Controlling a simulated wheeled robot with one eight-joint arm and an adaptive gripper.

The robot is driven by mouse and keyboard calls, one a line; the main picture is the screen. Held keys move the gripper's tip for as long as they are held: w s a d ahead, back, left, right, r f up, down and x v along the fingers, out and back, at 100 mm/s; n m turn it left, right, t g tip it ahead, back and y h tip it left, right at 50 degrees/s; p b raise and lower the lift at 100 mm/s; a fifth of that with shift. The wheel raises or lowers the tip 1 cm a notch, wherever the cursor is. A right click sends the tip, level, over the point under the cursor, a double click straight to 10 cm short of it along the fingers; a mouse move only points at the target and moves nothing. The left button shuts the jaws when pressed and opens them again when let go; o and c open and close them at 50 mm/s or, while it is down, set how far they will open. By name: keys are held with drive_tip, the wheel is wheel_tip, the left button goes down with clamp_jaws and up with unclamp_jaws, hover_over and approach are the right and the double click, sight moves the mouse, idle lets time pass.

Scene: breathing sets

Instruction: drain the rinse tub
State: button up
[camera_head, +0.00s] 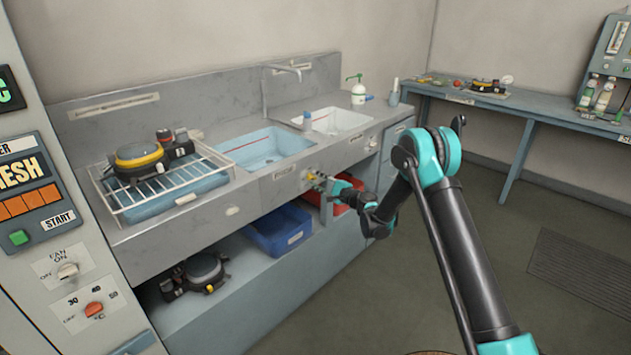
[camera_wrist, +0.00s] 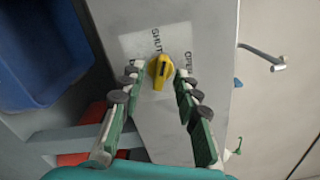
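A yellow valve knob (camera_wrist: 160,71) sits on a pale plate lettered SHUT and OPEN in the wrist view. It also shows small on the sink unit's front (camera_head: 312,176) in the head view. My gripper (camera_wrist: 157,76) is open, with one fingertip on each side of the knob and a visible gap to it. In the head view my gripper (camera_head: 327,183) is at the sink front, partly hidden by its own wrist. A blue tub (camera_head: 285,143) and a white tub (camera_head: 357,119) are set in the counter; both have a red line inside. Their labels are unreadable.
A blue crate (camera_head: 278,230) and a partly hidden red crate (camera_head: 348,195) stand under the counter near my gripper. A wire rack (camera_head: 223,158) with breathing gear is at left. A tap (camera_head: 297,72) rises behind the tubs. A side bench (camera_head: 500,102) is at right; the floor between is open.

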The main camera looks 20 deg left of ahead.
drive_tip(key=shift+w+a, duration=0.15)
drive_tip(key=shift+a, duration=0.25)
clamp_jaws()
drive_tip(key=n, duration=0.5)
idle(0.4)
unclamp_jaws()
